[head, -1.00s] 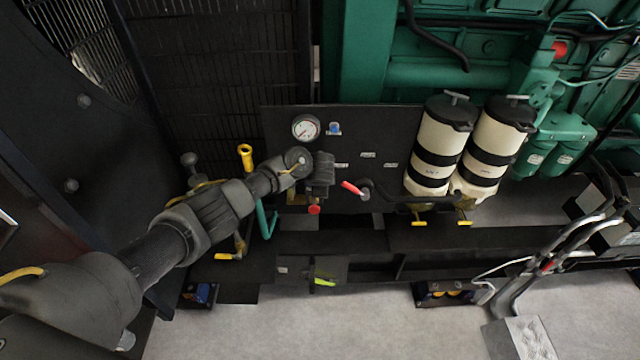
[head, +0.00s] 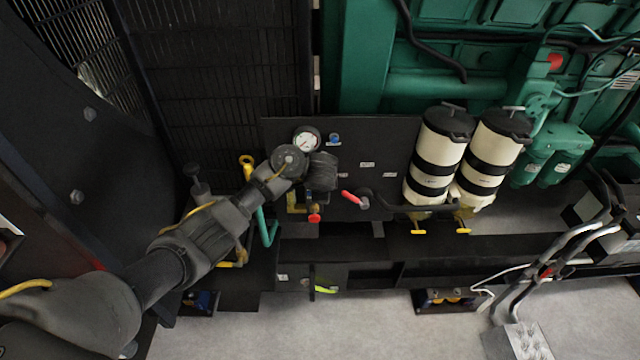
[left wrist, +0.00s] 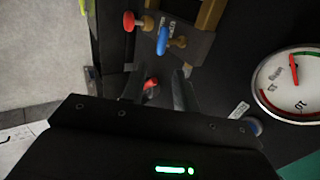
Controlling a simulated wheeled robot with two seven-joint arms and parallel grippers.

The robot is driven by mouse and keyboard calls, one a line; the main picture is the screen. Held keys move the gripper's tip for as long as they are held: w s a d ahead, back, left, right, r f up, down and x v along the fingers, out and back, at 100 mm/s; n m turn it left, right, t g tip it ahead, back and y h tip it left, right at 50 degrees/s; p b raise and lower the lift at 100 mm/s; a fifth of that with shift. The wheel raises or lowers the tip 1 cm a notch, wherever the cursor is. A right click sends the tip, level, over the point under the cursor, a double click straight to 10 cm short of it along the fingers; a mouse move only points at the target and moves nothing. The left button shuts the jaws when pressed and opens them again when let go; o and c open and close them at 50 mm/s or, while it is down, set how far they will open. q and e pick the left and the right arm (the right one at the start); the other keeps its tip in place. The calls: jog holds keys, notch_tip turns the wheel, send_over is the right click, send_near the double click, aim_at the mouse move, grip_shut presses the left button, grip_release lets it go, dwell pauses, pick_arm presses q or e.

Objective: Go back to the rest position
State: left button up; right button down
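My left gripper (head: 320,172) is in front of the black panel (head: 385,150), just below the pressure gauge (head: 306,139). In the left wrist view its two fingers (left wrist: 160,88) stand apart with a gap and nothing held between them. A red lever handle (left wrist: 150,83) shows beyond the gap, apart from the fingers. The gauge (left wrist: 294,84) is at the right of that view. A red knob (left wrist: 128,22) and a blue handle (left wrist: 162,40) are at its top. In the head view the fingertips are hidden behind my wrist. My right gripper is out of view.
Two cream filter canisters (head: 437,160) with black bands stand right of the panel. The green engine (head: 460,75) fills the upper right. A yellow-topped lever (head: 247,162) is close beside my left forearm. Cables (head: 570,240) run at the right. Grey floor (head: 380,325) is open below.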

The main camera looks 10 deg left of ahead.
pick_arm(q)
jog(key=shift+v, duration=0.75)
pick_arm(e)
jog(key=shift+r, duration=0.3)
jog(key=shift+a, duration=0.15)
